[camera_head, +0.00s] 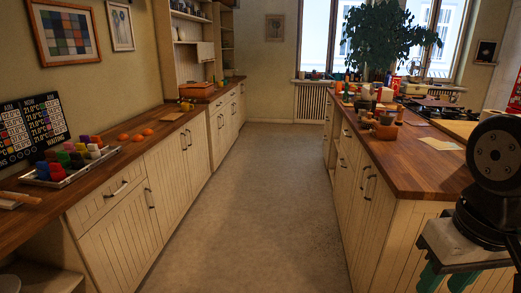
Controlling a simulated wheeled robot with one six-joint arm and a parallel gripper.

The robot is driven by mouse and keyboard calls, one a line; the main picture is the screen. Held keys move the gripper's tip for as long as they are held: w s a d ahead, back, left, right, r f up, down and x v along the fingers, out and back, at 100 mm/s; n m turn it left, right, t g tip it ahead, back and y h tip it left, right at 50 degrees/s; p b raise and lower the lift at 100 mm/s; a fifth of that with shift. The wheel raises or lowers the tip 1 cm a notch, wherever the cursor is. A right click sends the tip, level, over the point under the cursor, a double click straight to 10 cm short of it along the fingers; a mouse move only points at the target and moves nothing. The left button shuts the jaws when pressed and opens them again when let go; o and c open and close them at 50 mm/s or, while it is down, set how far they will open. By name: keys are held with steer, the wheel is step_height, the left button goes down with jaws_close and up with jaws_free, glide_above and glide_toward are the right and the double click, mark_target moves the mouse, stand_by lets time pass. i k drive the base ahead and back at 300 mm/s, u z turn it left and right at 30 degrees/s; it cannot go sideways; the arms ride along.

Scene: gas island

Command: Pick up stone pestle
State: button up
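I cannot make out the stone pestle for certain. A small mortar-like bowl (386,131) stands near the left edge of the wooden island top, among small dark and brown items too small to tell apart. My gripper (447,281) is at the lower right, in front of the island's near end and well apart from the bowl. Teal finger parts show under its pale body. The bottom of the picture cuts off their ends, so its opening is hidden.
The island (431,171) runs along the right, with a large plant (381,37) beyond. A long counter (120,160) on the left bears a tray of coloured blocks (74,163) and orange pieces (123,136). The grey floor (262,190) between them is clear.

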mark_target(373, 102)
steer(key=u, duration=0.55)
steer(key=i, duration=2.1)
steer(key=z, duration=0.45)
steer(key=i, duration=1.75)
steer(key=z, duration=1.25)
steer(key=i, duration=0.35)
steer(key=z, duration=0.15)
